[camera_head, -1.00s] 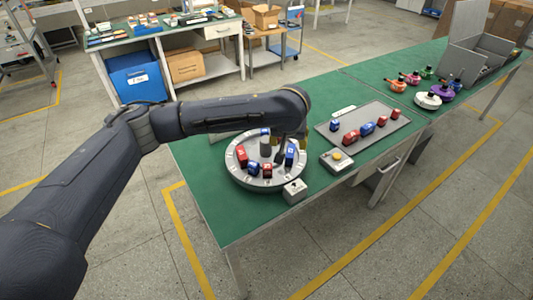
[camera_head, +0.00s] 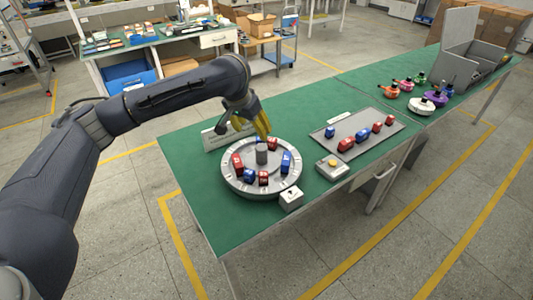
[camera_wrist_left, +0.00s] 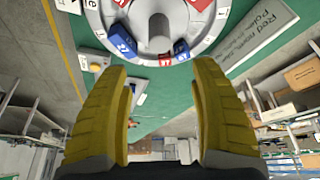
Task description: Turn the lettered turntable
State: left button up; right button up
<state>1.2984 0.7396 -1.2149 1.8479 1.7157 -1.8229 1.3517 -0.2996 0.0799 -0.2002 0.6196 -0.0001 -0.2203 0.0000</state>
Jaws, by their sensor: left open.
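The round grey turntable (camera_head: 230,183) stands on the green table, with red and blue blocks around a grey centre post (camera_head: 262,153). One is a red block (camera_head: 237,163) at its left, another a blue block (camera_head: 286,162) at its right. My left gripper (camera_head: 262,128) is above the turntable's far edge, its yellow fingers pointing down. In the left wrist view the gripper (camera_wrist_left: 160,85) is open and empty, with the turntable (camera_wrist_left: 97,22) beyond its fingers and a blue block (camera_wrist_left: 122,38) between them and the post. The letters are too small to read surely. My right gripper is not in view.
A small white box (camera_head: 291,199) sits at the turntable's near right, and a box with a yellow button (camera_head: 332,168) is beside it. A grey tray (camera_head: 367,126) holds several red and blue blocks. A sign (camera_head: 222,138) stands behind the turntable. The table's near left is clear.

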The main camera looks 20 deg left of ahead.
aim_at(263, 153)
pick_arm(q)
jog(key=x, duration=1.7)
jog(key=shift+s, duration=0.1)
grip_shut()
